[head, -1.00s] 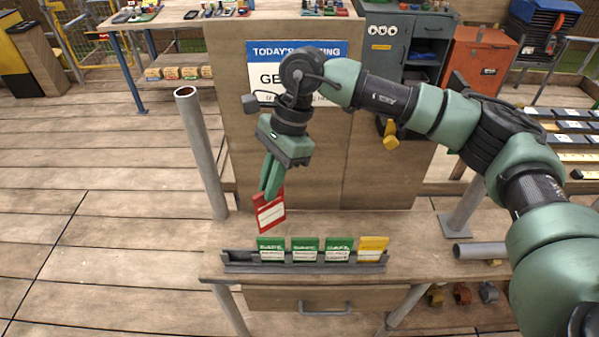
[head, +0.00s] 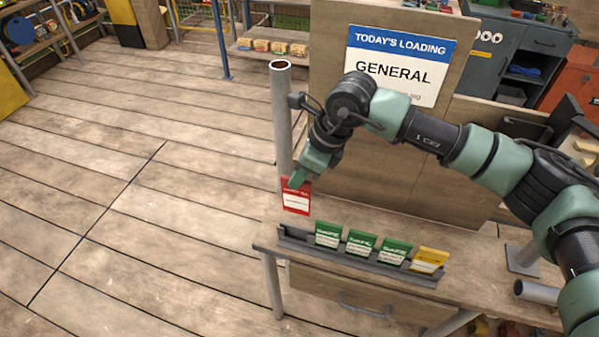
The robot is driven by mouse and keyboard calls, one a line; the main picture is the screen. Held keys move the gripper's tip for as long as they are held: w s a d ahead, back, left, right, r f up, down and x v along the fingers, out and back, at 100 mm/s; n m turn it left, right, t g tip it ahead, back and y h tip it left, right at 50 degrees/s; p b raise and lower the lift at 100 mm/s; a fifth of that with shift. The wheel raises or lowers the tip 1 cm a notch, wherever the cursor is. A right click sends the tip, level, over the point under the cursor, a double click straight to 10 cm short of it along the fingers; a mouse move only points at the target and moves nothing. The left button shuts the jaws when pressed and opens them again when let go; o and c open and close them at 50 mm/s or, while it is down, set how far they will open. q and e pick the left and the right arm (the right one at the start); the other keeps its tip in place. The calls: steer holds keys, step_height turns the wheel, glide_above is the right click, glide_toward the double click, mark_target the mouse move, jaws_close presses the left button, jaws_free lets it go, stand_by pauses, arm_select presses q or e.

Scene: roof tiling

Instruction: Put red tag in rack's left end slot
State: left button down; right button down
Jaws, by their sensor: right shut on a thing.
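My right gripper (head: 299,180) is shut on the red tag (head: 296,197), which has a white label. It holds the tag upright above the left end of the grey rack (head: 290,240). The tag looks apart from the rack. The rack sits along the bench's front edge. Its left end slot is empty. To the right of it stand a green tag (head: 328,234), a second green tag (head: 360,243), a third green tag (head: 396,253) and a yellow tag (head: 430,260). My left gripper is not in view.
A grey upright post (head: 282,120) stands behind the red tag at the bench's left. A wooden board with a "TODAY'S LOADING GENERAL" sign (head: 398,68) rises behind the bench. A drawer (head: 360,297) lies below. Open plank floor is at left.

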mark_target(298, 213)
steer(key=shift+f+b, duration=0.4)
steer(key=shift+f, duration=1.2)
steer(key=shift+f+b, duration=5)
steer(key=shift+f, duration=0.2)
steer(key=c, duration=1.5)
jaws_free()
steer(key=shift+o, duration=0.2)
steer(key=w+b+v, duration=0.1)
steer(key=v, duration=0.6)
steer(key=shift+s+r, duration=0.4)
steer(key=shift+s, duration=0.15)
